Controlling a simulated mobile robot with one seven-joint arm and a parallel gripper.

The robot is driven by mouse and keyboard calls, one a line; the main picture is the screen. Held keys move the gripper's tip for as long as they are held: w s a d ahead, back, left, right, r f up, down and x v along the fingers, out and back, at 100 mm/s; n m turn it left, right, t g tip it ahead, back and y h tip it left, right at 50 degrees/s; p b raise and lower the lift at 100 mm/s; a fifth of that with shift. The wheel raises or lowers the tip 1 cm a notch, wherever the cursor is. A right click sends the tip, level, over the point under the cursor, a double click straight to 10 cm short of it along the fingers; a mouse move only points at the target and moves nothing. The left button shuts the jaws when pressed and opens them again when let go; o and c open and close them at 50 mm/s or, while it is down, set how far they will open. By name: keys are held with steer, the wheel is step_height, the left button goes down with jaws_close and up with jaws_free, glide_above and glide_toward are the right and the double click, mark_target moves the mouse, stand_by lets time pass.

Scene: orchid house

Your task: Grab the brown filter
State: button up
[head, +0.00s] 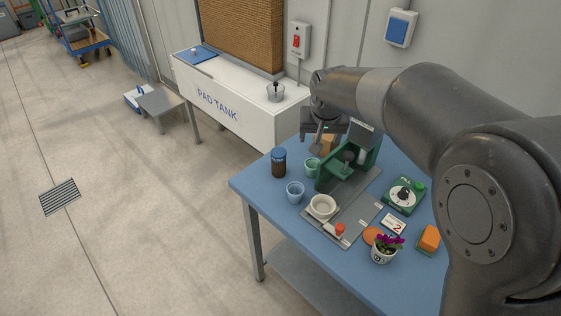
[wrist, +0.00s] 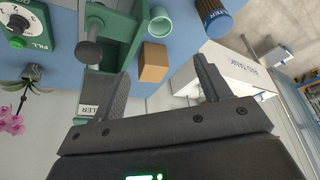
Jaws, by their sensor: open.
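In the head view the block (head: 327,142) is partly hidden behind my gripper (head: 319,135). In the wrist view my gripper (wrist: 163,68) is open and empty, and the block shows between its fingers but beyond their tips. I see no contact with it. The left finger shows close to the machine's grey part.
A white bowl (head: 322,207), green FILL dial box (head: 404,195), orange sponge (head: 429,238) and potted flower (head: 383,250) occupy the front. The white PAD TANK (head: 250,118) stands behind.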

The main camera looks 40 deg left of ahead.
steer(key=n, duration=0.1)
glide_toward(279, 154)
steer(key=f, duration=0.2)
steer(key=x, duration=0.4)
steer(key=shift+w+a+f, duration=0.2)
steer(key=shift+a, duration=0.05)
steer(key=shift+x, duration=3.15)
steer(key=shift+w+a+r, duration=0.1)
steer(key=shift+a, duration=0.05)
steer(key=shift+c, duration=0.4)
steer(key=c, duration=1)
